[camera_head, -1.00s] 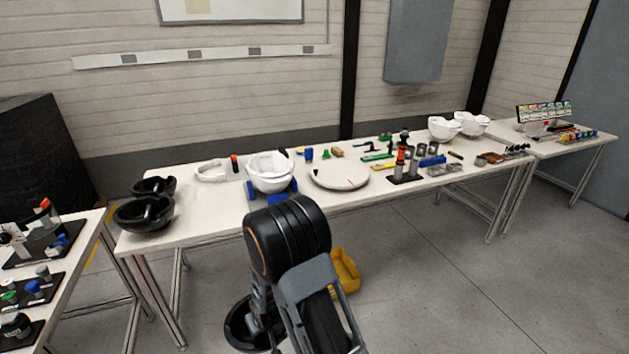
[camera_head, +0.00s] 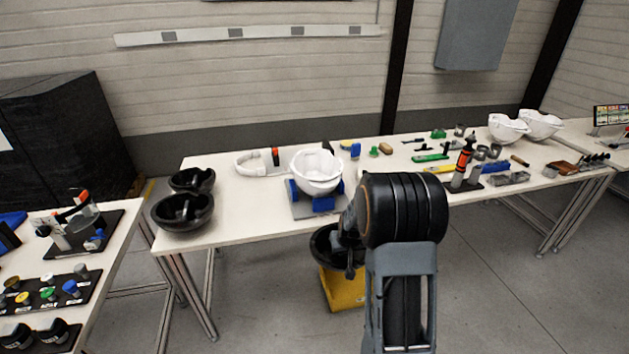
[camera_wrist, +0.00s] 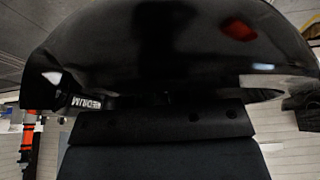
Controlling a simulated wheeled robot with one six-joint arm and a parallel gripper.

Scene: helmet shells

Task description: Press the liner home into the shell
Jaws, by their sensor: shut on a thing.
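The white shell (camera_head: 316,168) sits open side up in a cradle with blue pads (camera_head: 323,204) on the long table. My gripper, in the wrist view (camera_wrist: 160,118), is shut on a glossy black bowl-shaped liner (camera_wrist: 170,50). The liner fills the upper wrist view, and a label ending in "EDIUM" shows at its edge. In the head view the liner (camera_head: 322,240) hangs at the table's front edge, below and apart from the shell. My arm hides part of the liner and most of the gripper there.
Two more black bowls (camera_head: 184,211) stand at the table's left end. Tools and two white shells (camera_head: 507,128) occupy the right. A yellow bin (camera_head: 344,290) is on the floor below.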

